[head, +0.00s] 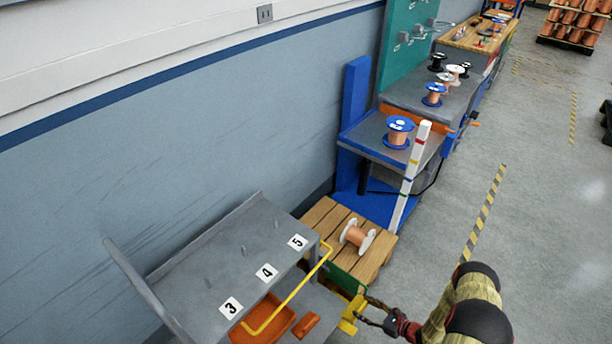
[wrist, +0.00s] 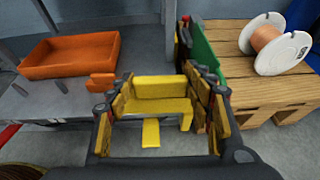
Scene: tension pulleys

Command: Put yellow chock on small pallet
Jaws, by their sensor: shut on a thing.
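The yellow chock (head: 352,314) is at the tip of my gripper (head: 368,316), low in front of the grey bench. In the wrist view the yellow chock (wrist: 157,106) sits between the fingers of my gripper (wrist: 164,92), which is shut on it. The fingers hide part of its sides. The small wooden pallet (head: 325,216) stands behind the gripper in the head view, and to the right in the wrist view (wrist: 228,38). A white-flanged copper spool (head: 357,237) lies on its side on the pallet. The chock is apart from the pallet top.
A green panel (wrist: 205,56) stands along the pallet's near side. A grey bench (head: 215,262) with number labels, a yellow bent bar (head: 300,286) and an orange bin (wrist: 70,56) are left. A white post (head: 412,175) rises behind the pallet. Open floor (head: 540,240) lies right.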

